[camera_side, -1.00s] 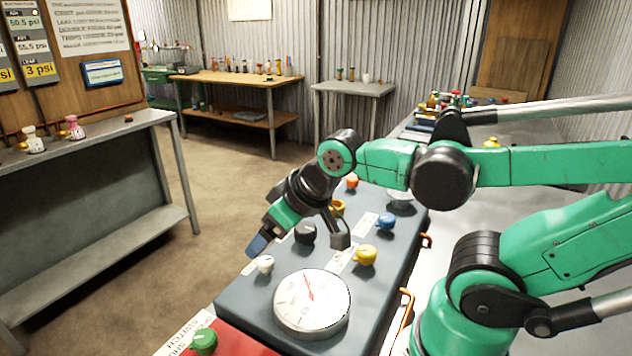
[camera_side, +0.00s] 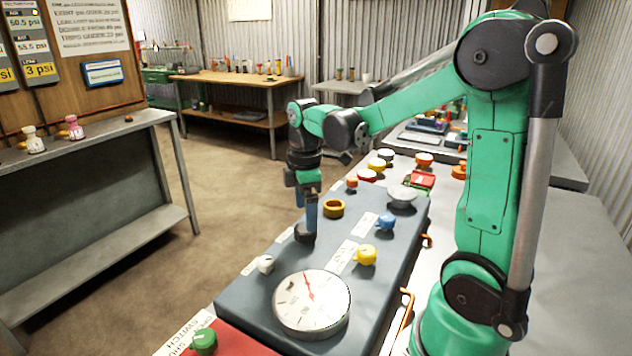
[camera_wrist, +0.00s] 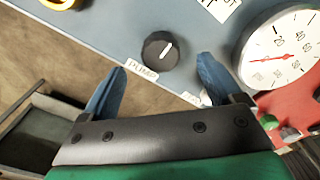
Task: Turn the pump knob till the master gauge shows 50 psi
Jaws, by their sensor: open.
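The black pump knob (camera_side: 304,236) stands on the dark grey panel in the side view. The wrist view shows it (camera_wrist: 158,56) with a white pointer line and a label reading PUMP. My gripper (camera_side: 306,224) points down at the knob, its blue fingers open. In the wrist view my gripper (camera_wrist: 161,63) has one fingertip on each side of the knob, with gaps showing; contact cannot be told. The large white round gauge (camera_side: 318,312) has a red needle pointing up and slightly left.
A green knob (camera_side: 204,342) sits on a red plate in front. Floor is open to the left.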

